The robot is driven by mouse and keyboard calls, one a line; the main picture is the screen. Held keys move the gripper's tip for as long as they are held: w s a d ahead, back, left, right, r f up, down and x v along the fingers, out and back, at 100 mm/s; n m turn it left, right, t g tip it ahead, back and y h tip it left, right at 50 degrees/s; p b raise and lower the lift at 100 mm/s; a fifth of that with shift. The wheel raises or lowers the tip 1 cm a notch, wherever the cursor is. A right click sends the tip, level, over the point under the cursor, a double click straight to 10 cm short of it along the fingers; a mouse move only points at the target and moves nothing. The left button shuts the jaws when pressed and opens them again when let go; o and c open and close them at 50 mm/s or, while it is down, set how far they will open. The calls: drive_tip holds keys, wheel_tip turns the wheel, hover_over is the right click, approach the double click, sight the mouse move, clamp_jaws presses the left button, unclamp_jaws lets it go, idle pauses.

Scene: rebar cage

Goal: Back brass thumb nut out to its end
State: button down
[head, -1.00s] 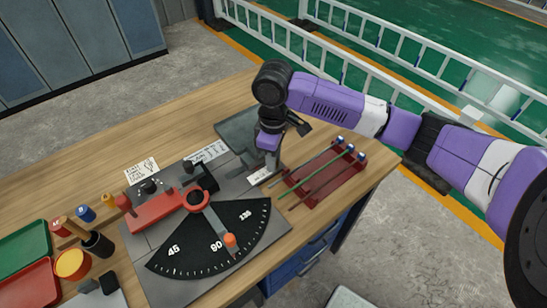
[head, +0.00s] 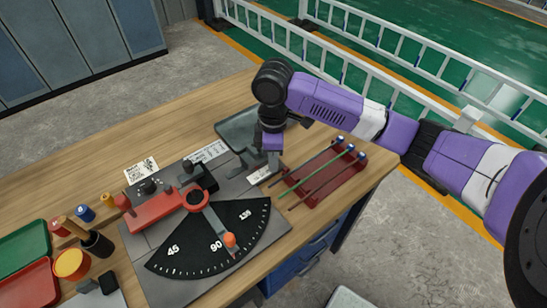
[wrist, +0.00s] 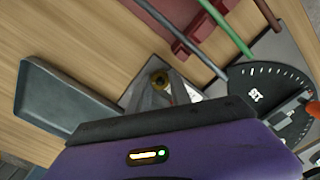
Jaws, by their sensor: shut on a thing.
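The brass thumb nut (wrist: 158,79) shows in the wrist view as a small round brass piece at the tip of my gripper. In the head view it is hidden by my gripper (head: 273,167), which points down beside the grey tray, near the right end of the dark plate. My gripper is shut on the nut. How far the nut sits along its thread cannot be told.
A dark grey tray (head: 236,127) lies close behind my gripper. A red rack (head: 338,181) with green and dark rods stands to the right. The angle dial (head: 240,213) with its red clamp (head: 155,213) is in front and left. Bare wood (head: 170,133) lies at the back left.

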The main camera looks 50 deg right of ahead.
drive_tip(key=shift+r, duration=0.1)
drive_tip(key=c, duration=1.2)
unclamp_jaws()
drive_tip(key=shift+r, duration=3.9)
